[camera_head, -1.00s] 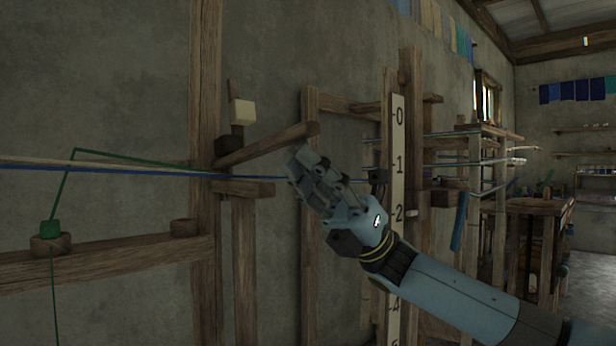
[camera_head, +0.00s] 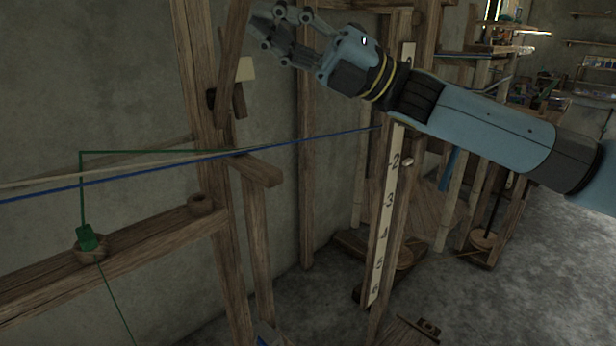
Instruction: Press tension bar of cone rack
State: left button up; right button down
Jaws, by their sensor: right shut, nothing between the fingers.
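A wooden bar (camera_head: 233,65), which looks like the tension bar, stands steeply raised against the upright post (camera_head: 196,75) of the wooden frame, left of centre. Its upper end runs out of the top of the view. My right gripper (camera_head: 256,29) is shut and empty at the top of the view, just right of the bar's upper part. I cannot tell whether its fingertips touch the bar. A pale block (camera_head: 246,69) shows behind the bar. Blue, white and green threads pass by the post below the bar. My left gripper is not in view.
A short wooden arm (camera_head: 258,171) juts from the post under the threads. A rail (camera_head: 150,245) at left holds a cup with a green piece (camera_head: 87,238). A numbered scale board (camera_head: 386,215) stands right of centre. Open floor lies at lower right.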

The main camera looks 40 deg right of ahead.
jog(key=w+r, duration=0.2)
jog(key=shift+w+r+b, duration=0.15)
jog(key=shift+r+b, duration=0.15)
jog(key=shift+b, duration=0.1)
jog(key=shift+w+a, duration=0.1)
jog(key=shift+w, duration=0.05)
jog(key=shift+f, duration=0.1)
